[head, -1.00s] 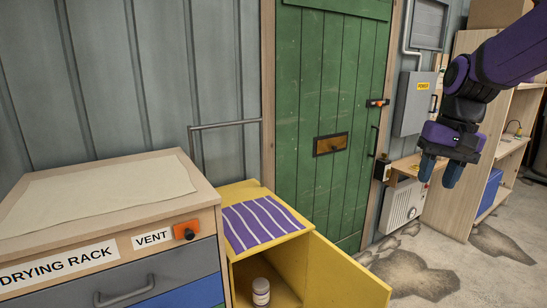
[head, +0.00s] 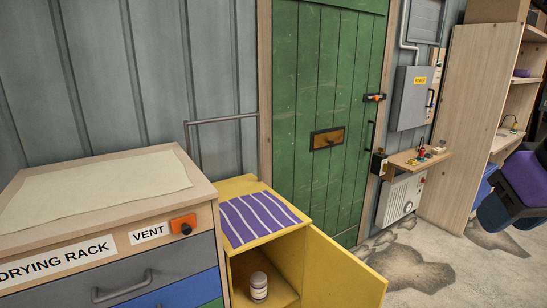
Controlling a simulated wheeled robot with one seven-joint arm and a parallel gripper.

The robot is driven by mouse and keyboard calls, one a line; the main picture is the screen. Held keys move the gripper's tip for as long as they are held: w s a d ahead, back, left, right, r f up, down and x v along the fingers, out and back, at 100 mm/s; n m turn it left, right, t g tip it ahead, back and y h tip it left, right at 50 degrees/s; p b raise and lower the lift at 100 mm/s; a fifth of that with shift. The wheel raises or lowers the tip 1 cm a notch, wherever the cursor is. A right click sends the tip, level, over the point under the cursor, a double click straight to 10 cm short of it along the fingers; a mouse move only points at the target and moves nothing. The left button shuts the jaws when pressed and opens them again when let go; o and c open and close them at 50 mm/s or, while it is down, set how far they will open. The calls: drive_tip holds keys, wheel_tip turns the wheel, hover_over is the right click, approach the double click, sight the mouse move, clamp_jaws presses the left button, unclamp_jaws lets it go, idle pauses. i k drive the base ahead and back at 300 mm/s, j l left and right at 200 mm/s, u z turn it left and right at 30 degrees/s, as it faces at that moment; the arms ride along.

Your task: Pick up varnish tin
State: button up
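A small white tin with dark bands (head: 258,286) stands upright inside the open yellow cabinet (head: 344,276), below its top; I take it to be the varnish tin, though its label is too small to read. The cabinet door stands open to the right. My arm, purple and black, shows only in part at the right edge of the head view, well away from the cabinet. My gripper's fingertips are not clearly in the picture.
A purple striped cloth (head: 262,218) lies on the cabinet top. The drying rack unit (head: 105,262) with drawers stands close on the left. A green door (head: 326,120) is behind. A small shelf (head: 420,160) holds small items at right. The floor (head: 425,262) right of the cabinet door is clear.

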sight(258, 279)
drive_tip(key=i+l+u, duration=0.3)
drive_tip(key=l+u, duration=0.15)
drive_tip(key=l, duration=0.15)
drive_tip(key=i+l+u, duration=0.2)
drive_tip(key=l+u, duration=0.2)
drive_tip(key=l, duration=0.25)
drive_tip(key=i+l+u, duration=0.1)
drive_tip(key=l+u, duration=0.35)
drive_tip(key=l, duration=0.25)
drive_tip(key=l+u, duration=0.4)
drive_tip(key=l, duration=0.3)
drive_tip(key=k+l+u, duration=0.1)
drive_tip(key=l+u, duration=0.35)
drive_tip(key=l, duration=0.3)
drive_tip(key=k+l+u, duration=0.15)
drive_tip(key=k, duration=0.7)
drive_tip(key=k+j+z, duration=0.25)
drive_tip(key=k+j, duration=0.2)
drive_tip(key=k, duration=0.2)
drive_tip(key=i+j+z, duration=0.2)
drive_tip(key=j, duration=0.35)
drive_tip(key=i+j+z, duration=0.2)
drive_tip(key=j, duration=0.4)
drive_tip(key=i+j+z, duration=0.2)
drive_tip(key=j, duration=0.45)
drive_tip(key=i+j+z, duration=0.2)
drive_tip(key=j, duration=0.4)
drive_tip(key=j+z, duration=0.2)
drive_tip(key=j, duration=0.45)
